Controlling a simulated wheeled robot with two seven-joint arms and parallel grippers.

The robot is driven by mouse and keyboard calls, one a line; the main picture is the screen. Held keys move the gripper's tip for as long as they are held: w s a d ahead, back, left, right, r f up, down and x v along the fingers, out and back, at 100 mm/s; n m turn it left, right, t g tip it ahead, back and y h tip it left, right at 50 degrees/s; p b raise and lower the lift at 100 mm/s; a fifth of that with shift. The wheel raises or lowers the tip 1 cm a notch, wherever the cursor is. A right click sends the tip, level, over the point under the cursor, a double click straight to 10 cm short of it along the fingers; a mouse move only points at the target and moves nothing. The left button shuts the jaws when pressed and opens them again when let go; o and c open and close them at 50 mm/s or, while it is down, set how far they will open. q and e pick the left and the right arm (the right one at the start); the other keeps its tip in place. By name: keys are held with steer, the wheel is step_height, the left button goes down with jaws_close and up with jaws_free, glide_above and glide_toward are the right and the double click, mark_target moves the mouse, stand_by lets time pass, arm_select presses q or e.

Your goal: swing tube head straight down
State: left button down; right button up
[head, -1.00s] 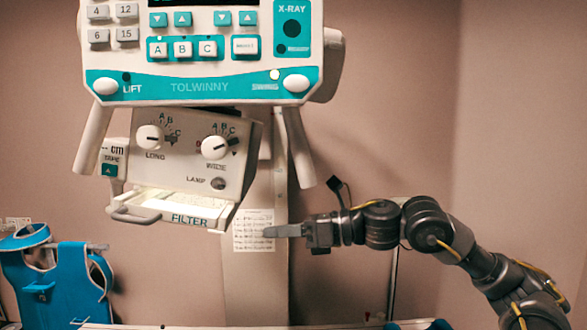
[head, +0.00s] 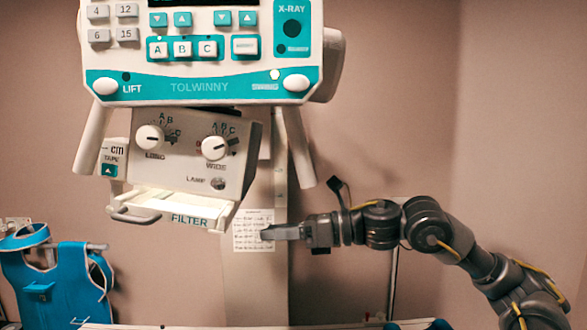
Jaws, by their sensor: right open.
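The tube head (head: 205,50) fills the upper left of the head view, with a white and teal panel marked TOLWINNY. Two pale handles (head: 299,148) slant down from its lower corners. Below the panel hangs the collimator box (head: 190,160) with two white knobs, a lamp switch and a tray marked FILTER (head: 180,207). The box front faces me, tilted slightly. My right gripper (head: 268,233) is open and empty, seen side-on, pointing left. It is below and right of the filter tray, apart from the handles in the picture. My left gripper is out of view.
A pale column (head: 250,295) stands behind the tube head, with a printed sheet (head: 252,216) on it behind my gripper's tip. A blue apron (head: 55,285) hangs at the lower left. The wall area at right is clear.

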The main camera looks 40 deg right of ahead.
steer(key=shift+o, duration=0.2)
steer(key=b+v, duration=1.1)
steer(key=shift+w, duration=0.2)
stand_by(0.4)
